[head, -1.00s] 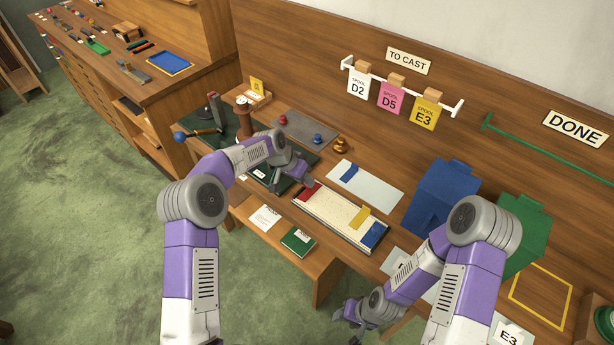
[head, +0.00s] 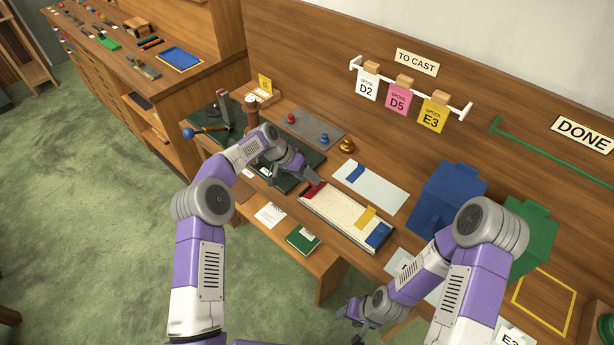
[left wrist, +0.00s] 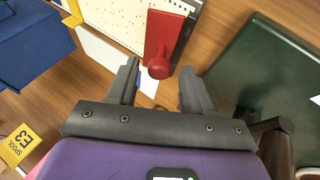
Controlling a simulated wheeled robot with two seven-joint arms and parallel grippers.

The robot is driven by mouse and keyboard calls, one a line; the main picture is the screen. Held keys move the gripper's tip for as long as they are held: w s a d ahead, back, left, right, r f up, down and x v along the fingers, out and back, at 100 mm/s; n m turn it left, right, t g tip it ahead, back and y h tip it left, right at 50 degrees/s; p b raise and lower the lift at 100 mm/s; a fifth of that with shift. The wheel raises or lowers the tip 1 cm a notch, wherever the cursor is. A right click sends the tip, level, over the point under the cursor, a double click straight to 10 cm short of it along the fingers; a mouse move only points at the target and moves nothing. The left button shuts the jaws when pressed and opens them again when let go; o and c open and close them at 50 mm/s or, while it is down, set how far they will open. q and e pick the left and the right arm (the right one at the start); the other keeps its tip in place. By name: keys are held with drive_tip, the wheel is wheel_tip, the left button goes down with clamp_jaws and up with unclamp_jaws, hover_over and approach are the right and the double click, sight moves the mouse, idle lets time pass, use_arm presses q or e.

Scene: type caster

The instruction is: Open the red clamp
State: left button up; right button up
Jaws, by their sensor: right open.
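The red clamp (left wrist: 168,38) lies across the end of a long cream board (left wrist: 122,18) in the left wrist view. Its round red knob sits at the near end, just beyond the fingertips. In the head view the red clamp (head: 313,190) shows at the left end of the board (head: 335,209), partly hidden by my left gripper (head: 312,178). In the wrist view my left gripper (left wrist: 160,78) is open and empty, its fingers apart with the knob ahead of the gap. My right gripper (head: 352,310) is open, low at the front of the bench.
A yellow clamp (head: 365,217) and a blue clamp (head: 379,235) sit toward the board's other end. A dark green plate (left wrist: 270,75) lies beside the board.

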use_arm(q)
drive_tip(key=v, duration=0.7)
drive_tip(key=shift+r, duration=0.25)
drive_tip(key=shift+a, duration=0.15)
